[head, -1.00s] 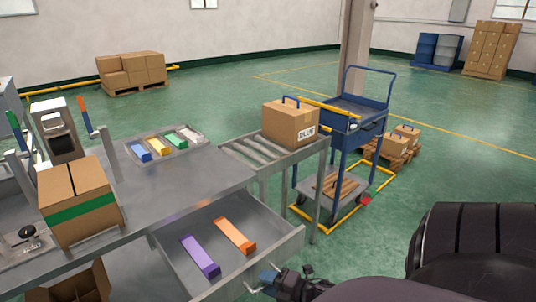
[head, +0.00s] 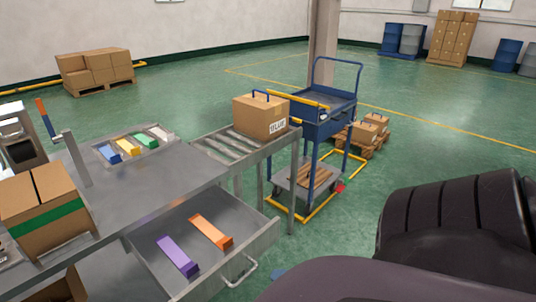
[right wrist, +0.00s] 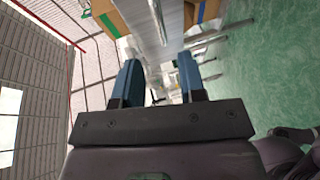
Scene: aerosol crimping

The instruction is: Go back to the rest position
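My right gripper (right wrist: 160,62) is open in the right wrist view, with its two blue fingers apart and nothing between them. In the head view only a small blue bit of it (head: 279,272) shows beside my dark arm, right of the drawer handle (head: 242,272) and apart from it. The drawer (head: 210,262) under the steel bench stands open. A purple bar (head: 178,257) and an orange bar (head: 211,231) lie in it. My left gripper is not in view.
The steel bench (head: 150,190) carries a green-banded carton (head: 45,212) and a tray of coloured bars (head: 130,148). A roller conveyor (head: 222,152) bears a carton (head: 259,117). A blue cart (head: 318,128) stands beyond.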

